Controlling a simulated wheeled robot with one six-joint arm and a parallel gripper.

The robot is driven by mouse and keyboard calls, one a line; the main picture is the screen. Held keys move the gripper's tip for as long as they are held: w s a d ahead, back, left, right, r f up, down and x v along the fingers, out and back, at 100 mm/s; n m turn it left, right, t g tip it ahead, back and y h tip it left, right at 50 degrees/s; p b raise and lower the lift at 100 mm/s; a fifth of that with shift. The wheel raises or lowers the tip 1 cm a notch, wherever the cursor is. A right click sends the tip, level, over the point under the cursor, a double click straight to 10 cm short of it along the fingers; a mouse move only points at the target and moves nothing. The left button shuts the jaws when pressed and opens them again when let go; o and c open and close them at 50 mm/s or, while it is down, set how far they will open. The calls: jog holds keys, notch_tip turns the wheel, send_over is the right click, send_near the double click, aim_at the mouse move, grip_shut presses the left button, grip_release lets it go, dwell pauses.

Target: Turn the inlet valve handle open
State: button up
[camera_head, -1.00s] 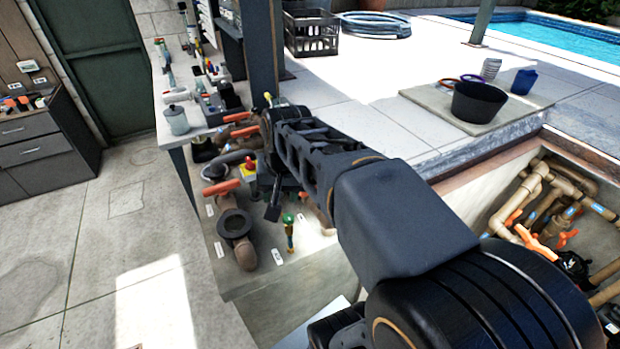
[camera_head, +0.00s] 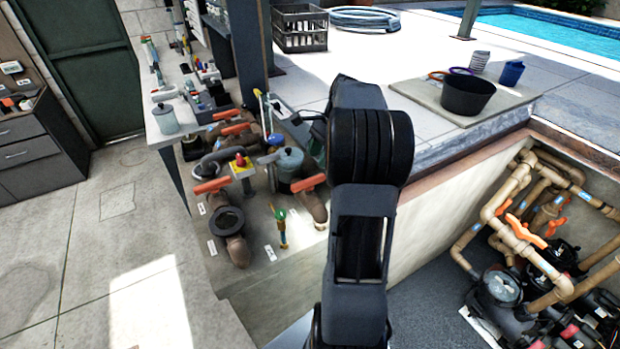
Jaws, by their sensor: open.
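Several orange valve handles are in view, and I cannot tell which one is the inlet valve's. In the pit at the right, a large orange handle (camera_head: 525,232) sits on the tan pipework (camera_head: 490,212), with other orange handles close by. On the bench at the left, brown valve bodies carry orange handles, one at the front left (camera_head: 212,186) and one further right (camera_head: 310,182). My arm stands upright in the middle of the view, between the bench and the pit. I cannot make out my gripper; the arm links or the frame edge hide it.
A black bucket (camera_head: 467,95) and small cups stand on a slab at the pit's back edge. A grey lidded pot (camera_head: 289,165) stands among the bench valves. Pumps and a filter pot (camera_head: 500,288) fill the pit's right side. The pit floor (camera_head: 430,280) at its left is bare.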

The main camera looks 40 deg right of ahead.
aim_at(309, 180)
jog(key=x, duration=0.8)
jog(key=shift+c, duration=0.5)
grip_shut()
